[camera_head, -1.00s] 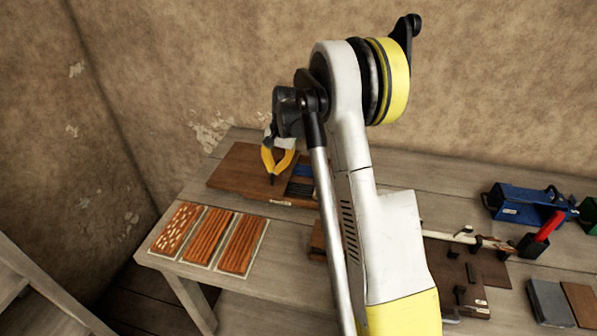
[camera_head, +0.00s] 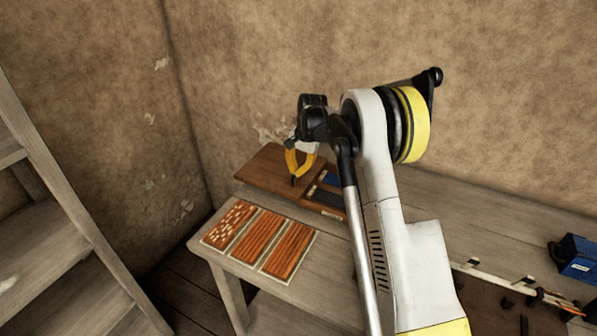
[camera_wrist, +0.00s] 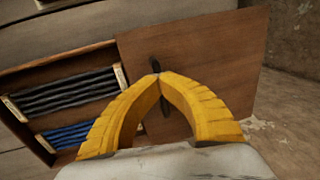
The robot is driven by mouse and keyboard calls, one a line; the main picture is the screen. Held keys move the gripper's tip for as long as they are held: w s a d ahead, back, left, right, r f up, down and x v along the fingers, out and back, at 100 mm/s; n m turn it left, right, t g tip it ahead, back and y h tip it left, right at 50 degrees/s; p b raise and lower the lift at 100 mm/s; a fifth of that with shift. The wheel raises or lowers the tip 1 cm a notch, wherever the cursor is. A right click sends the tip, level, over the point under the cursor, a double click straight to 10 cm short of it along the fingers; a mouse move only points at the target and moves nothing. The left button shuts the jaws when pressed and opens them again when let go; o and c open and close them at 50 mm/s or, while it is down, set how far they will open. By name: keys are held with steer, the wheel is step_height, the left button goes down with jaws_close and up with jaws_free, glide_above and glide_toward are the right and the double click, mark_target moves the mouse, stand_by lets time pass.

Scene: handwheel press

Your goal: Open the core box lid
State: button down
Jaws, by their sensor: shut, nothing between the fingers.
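The core box (camera_head: 331,212) stands at the back left of the workbench in the head view. Its brown wooden lid (camera_head: 262,166) lies to the left of an exposed part holding black and blue rods. In the wrist view the lid (camera_wrist: 228,62) fills the right side, and the open part of the box (camera_wrist: 67,57) shows black rods (camera_wrist: 70,92) and blue rods (camera_wrist: 65,136) at left. My yellow gripper (camera_wrist: 156,77) is shut and empty, its tips over a dark slot or handle on the lid. It also shows in the head view (camera_head: 294,181). I cannot tell whether the tips touch the lid.
Three framed reddish-brown panels (camera_head: 258,239) lie at the bench's front left. A blue device (camera_head: 577,258) stands at right beside a pale bar (camera_head: 500,278). The wall (camera_head: 260,60) is close behind the bench.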

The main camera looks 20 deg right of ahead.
steer(key=c, duration=1.5)
jaws_free()
steer(key=shift+f, duration=0.1)
step_height(320, 180, up, 12)
steer(key=s+d, duration=0.1)
steer(key=shift+s+d, duration=0.3)
steer(key=shift+s, duration=0.05)
